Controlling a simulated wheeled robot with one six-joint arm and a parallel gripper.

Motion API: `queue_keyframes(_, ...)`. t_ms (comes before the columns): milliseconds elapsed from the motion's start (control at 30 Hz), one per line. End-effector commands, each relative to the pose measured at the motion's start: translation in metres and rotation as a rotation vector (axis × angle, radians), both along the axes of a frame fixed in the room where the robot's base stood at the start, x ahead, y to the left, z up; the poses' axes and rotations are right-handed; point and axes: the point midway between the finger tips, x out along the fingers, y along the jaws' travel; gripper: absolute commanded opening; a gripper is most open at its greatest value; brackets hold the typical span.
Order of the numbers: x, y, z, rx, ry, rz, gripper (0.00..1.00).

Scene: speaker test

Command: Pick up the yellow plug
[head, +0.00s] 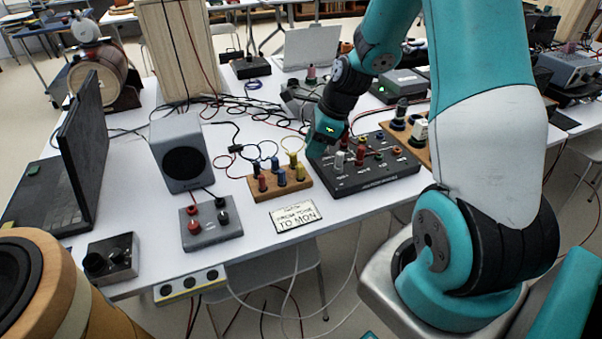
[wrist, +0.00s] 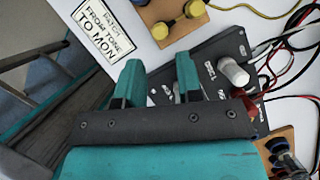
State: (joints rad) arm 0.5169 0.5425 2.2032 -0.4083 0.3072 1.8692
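Yellow plugs (head: 293,159) stand in a small wooden block (head: 290,190) on the white table, beside blue and red ones. In the wrist view two yellow plug tops (wrist: 194,9) show at the upper edge, on the wooden block. My gripper (head: 318,150) is just right of the block, by the left part of the black panel (head: 375,178). In the wrist view my gripper (wrist: 157,72) has its two teal fingers apart with nothing between them. The yellow plugs are beyond the fingertips, up and slightly right. The gripper touches none of them.
A sign (head: 295,216) lies in front of the block. A white plug (wrist: 233,72) and a red plug stand on the black panel close to my gripper. A grey box (head: 211,222) and a speaker (head: 182,153) are to the left. Loose cables lie behind.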

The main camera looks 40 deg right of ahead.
Motion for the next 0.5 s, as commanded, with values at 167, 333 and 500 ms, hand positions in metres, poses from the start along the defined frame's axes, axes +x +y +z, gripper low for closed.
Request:
queue_keyframes(167,0.005,0.007,-0.021,0.0,0.002,0.002,0.33)
queue_keyframes(333,0.008,0.011,-0.032,0.0,0.002,0.002,0.33)
queue_keyframes(500,0.015,0.02,-0.057,0.001,0.003,0.001,0.33)
